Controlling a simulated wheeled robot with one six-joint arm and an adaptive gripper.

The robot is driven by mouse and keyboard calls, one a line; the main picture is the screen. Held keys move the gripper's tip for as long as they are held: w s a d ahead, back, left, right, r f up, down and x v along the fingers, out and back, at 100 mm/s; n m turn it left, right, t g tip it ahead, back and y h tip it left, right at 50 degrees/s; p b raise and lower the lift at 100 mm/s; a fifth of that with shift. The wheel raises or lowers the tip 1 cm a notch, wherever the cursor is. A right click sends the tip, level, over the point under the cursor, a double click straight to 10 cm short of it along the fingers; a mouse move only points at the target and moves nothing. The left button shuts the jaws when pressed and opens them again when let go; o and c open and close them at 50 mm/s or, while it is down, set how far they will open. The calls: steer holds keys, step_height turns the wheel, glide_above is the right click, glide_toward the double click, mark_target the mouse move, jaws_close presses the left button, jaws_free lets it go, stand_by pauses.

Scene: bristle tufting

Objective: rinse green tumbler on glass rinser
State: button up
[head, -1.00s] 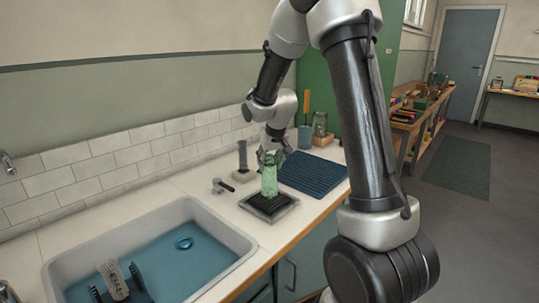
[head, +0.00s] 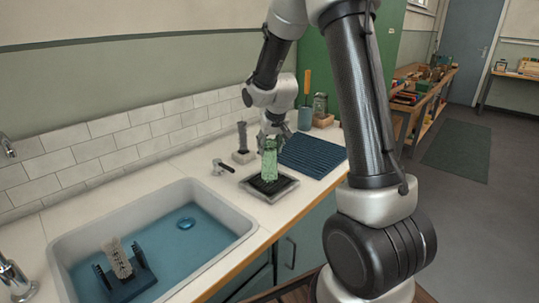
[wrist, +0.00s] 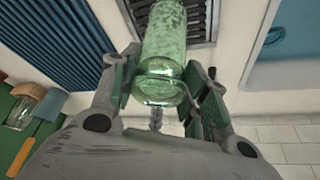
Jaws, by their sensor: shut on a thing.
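My gripper (head: 272,138) is shut on the green tumbler (head: 268,160), a speckled, see-through green glass. The tumbler stands roughly upright on or just above the glass rinser (head: 293,184), a dark grate in a pale metal frame set on the counter. I cannot tell whether it touches the grate. In the wrist view, the fingers of my gripper (wrist: 166,82) lie on both sides of the tumbler's near end (wrist: 170,45), which looks like a clear closed base. The rinser's slats (wrist: 196,15) show behind the tumbler, and its far end is cut off.
A sink of blue water (head: 160,254) with a dark brush rack (head: 128,275) lies left. A jar and blue cup stand behind.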

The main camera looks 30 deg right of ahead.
steer(key=shift+f, duration=0.65)
stand_by(1.4)
steer(key=shift+r, duration=3.6)
